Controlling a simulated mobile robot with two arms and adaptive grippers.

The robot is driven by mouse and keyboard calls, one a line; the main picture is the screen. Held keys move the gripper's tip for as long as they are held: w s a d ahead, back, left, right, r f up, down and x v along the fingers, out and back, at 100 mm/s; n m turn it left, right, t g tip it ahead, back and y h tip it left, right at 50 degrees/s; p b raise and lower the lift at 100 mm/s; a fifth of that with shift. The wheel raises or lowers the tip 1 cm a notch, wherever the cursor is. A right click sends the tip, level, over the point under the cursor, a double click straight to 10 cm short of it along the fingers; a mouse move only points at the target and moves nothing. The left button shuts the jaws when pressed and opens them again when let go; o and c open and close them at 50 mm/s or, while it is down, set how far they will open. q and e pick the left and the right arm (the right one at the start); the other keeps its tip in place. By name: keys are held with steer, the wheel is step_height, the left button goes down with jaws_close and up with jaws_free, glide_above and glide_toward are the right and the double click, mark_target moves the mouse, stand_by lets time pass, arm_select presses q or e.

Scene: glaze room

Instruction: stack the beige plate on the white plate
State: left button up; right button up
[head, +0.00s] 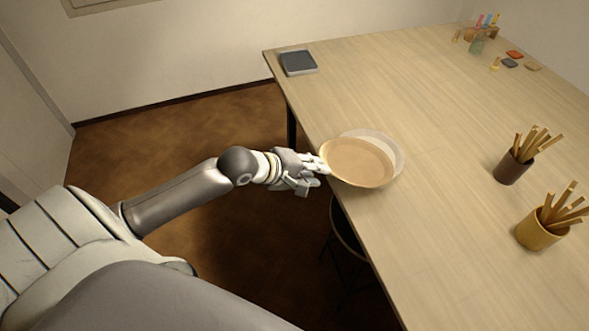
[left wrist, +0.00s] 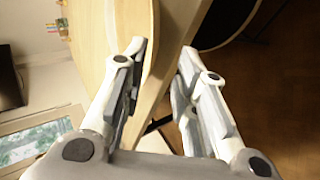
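The beige plate (head: 358,163) is at the near left edge of the table, overlapping the white plate (head: 398,148) in the head view. Only the white plate's far and right rim shows; the rest is hidden behind the beige one. My left gripper (head: 322,165) is at the beige plate's left rim. My right gripper is out of view.
A brown cup (head: 512,168) and a yellow cup (head: 540,232), both with sticks, stand at the right of the table (head: 440,90). A dark grey square item (head: 298,63) lies at the far left corner. A stool (head: 345,228) is below the table edge. The table's middle is clear.

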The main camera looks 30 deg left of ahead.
arm_select(q)
steer(key=v, duration=0.7)
steer(key=shift+s+r+b, duration=0.25)
steer(key=shift+s+b, duration=0.05)
steer(key=shift+b, duration=0.05)
steer(key=shift+a, duration=0.15)
steer(key=a+f+m+y, duration=0.1)
steer(key=a+f+y, duration=0.1)
steer(key=a+f, duration=0.5)
steer(key=a+f+y, duration=0.1)
steer(key=a+f, duration=0.3)
steer(key=f, duration=0.8)
steer(key=s+a+f+m+g+y, duration=0.1)
steer(key=s+f+m, duration=0.15)
steer(key=f, duration=0.55)
steer(key=s+a+f+m+g+y, duration=0.1)
steer(key=s+f+g, duration=0.1)
steer(key=s+f, duration=0.35)
steer(key=s+d+f+m+g, duration=0.2)
steer(key=s+d+f+m, duration=0.25)
steer(key=s+f, duration=0.85)
steer(key=s+d+f+m+g, duration=0.3)
steer(key=s+d+f+m, duration=0.3)
steer(key=s, duration=0.8)
steer(key=d+f, duration=0.3)
steer(key=d, duration=0.2)
steer(key=shift+s+d+f+h, duration=0.2)
steer(key=shift+s+d+h, duration=0.1)
steer(key=shift+s+d, duration=0.05)
